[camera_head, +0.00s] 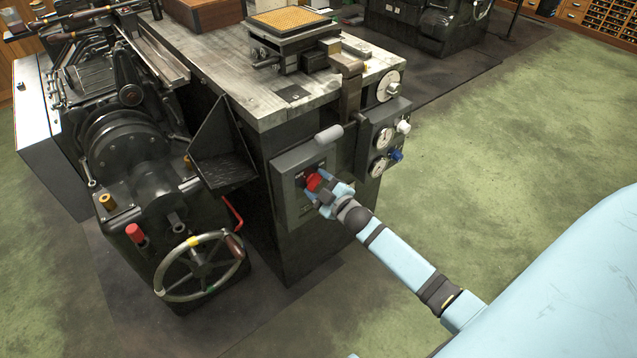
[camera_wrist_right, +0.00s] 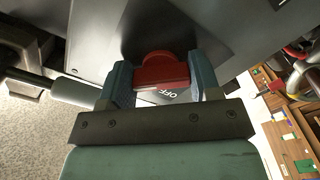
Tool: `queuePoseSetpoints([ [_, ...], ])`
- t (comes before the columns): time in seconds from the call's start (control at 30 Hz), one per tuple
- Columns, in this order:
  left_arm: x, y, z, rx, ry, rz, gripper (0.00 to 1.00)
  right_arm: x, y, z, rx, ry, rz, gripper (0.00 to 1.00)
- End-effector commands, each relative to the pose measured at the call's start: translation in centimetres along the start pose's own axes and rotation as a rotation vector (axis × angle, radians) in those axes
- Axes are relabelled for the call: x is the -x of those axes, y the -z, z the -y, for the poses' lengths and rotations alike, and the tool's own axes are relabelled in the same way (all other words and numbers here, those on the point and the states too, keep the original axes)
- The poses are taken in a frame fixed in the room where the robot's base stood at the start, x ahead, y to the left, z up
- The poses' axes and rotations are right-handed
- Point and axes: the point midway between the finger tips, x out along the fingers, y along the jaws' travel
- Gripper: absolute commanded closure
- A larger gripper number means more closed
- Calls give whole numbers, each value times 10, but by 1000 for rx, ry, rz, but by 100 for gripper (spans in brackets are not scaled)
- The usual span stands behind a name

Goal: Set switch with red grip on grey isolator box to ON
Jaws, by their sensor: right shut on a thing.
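The grey isolator box (camera_head: 284,168) is on the side of the dark cabinet below the worktop. Its red grip (camera_head: 312,182) sticks out from the box front. My right gripper (camera_head: 323,188) is at the box and shut on the red grip. In the right wrist view the red grip (camera_wrist_right: 160,70) sits between the two fingers of my right gripper (camera_wrist_right: 160,88). The word OFF shows on a plate just below the grip there; an ON mark is not readable. The gripper hides part of the box front. My left gripper is not in view.
A grey rounded handle (camera_head: 328,135) juts out just above the box. A gauge panel (camera_head: 383,140) with white and blue knobs is right of it. A black machine with a handwheel (camera_head: 199,266) stands at left. The green floor (camera_head: 520,130) at right is clear.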

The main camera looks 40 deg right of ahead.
Motion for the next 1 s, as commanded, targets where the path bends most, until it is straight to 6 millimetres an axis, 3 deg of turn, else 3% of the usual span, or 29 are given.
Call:
queuePoseSetpoints([
  [0.27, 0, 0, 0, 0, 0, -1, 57, 0, 0, 0, -4, -1, 0, 66],
  [0.3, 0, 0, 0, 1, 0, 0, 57, 0, 0, 0, -4, -1, 0, 36],
  [0.4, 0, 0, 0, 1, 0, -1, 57, 0, 0, 0, -3, -1, 0, 17],
  [0.77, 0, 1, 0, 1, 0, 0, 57, 7, 0, 0, -2, 1, 1, 17],
  [1.0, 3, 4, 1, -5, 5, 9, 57, 52, 1, 0, -3, 2, 2, 17],
])
